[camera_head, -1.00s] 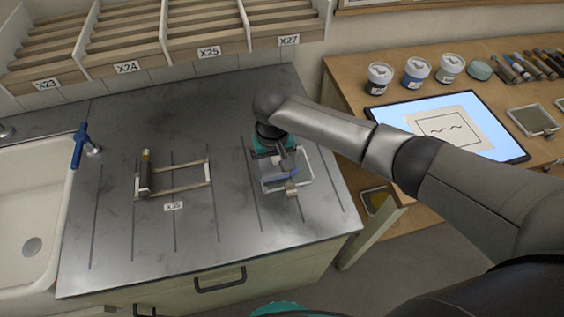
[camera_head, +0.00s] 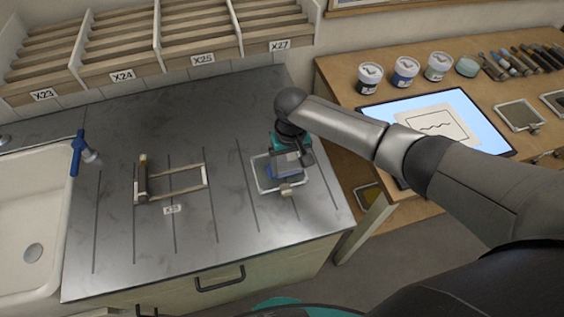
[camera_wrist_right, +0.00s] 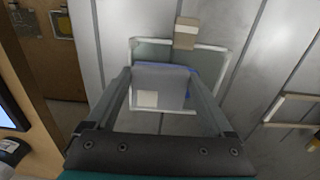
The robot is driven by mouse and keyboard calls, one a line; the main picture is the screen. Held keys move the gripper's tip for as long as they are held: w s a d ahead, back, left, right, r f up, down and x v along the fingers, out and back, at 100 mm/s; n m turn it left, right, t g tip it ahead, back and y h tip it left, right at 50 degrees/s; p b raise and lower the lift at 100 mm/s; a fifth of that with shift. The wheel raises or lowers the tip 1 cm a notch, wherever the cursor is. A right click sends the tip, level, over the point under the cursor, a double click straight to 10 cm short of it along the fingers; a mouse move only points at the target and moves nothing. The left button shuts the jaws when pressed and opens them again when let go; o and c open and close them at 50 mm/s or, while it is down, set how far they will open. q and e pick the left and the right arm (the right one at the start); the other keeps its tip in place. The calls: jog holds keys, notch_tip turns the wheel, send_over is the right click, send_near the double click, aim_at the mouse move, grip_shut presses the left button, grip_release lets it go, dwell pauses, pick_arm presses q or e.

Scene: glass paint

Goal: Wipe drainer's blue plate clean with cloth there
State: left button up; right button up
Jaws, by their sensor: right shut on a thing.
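A glass plate (camera_head: 264,182) with a pale frame and a small tan tab lies flat on the grooved metal drainer (camera_head: 110,230). A blue patch shows on it, partly hidden by my right gripper; it also shows in the wrist view (camera_wrist_right: 194,70). My right gripper (camera_head: 291,163) points down over the plate's right part. It is shut on a grey folded cloth (camera_wrist_right: 160,78) with a small pale square on it. The cloth lies over the blue patch; whether it touches the glass is hard to tell. My left gripper is not in view.
Label-fronted shelves (camera_head: 120,55) line the back. A wooden table (camera_head: 340,75) holds jars, brushes and a lit panel (camera_head: 475,125).

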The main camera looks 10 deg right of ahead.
aim_at(269, 178)
jog(key=shift+d, duration=0.3)
jog(key=shift+s+a+f, duration=0.1)
jog(key=shift+a, duration=1.35)
jog(key=shift+s+a+p, duration=0.2)
jog(key=shift+a+p, duration=0.4)
jog(key=shift+a, duration=1)
jog(key=shift+w+d+p, duration=0.15)
jog(key=shift+d+p, duration=0.3)
jog(key=shift+d, duration=0.8)
jog(key=shift+w+d+p, duration=0.15)
jog(key=shift+d+p, duration=0.45)
jog(key=shift+d, duration=1.2)
jog(key=shift+a, duration=1.4)
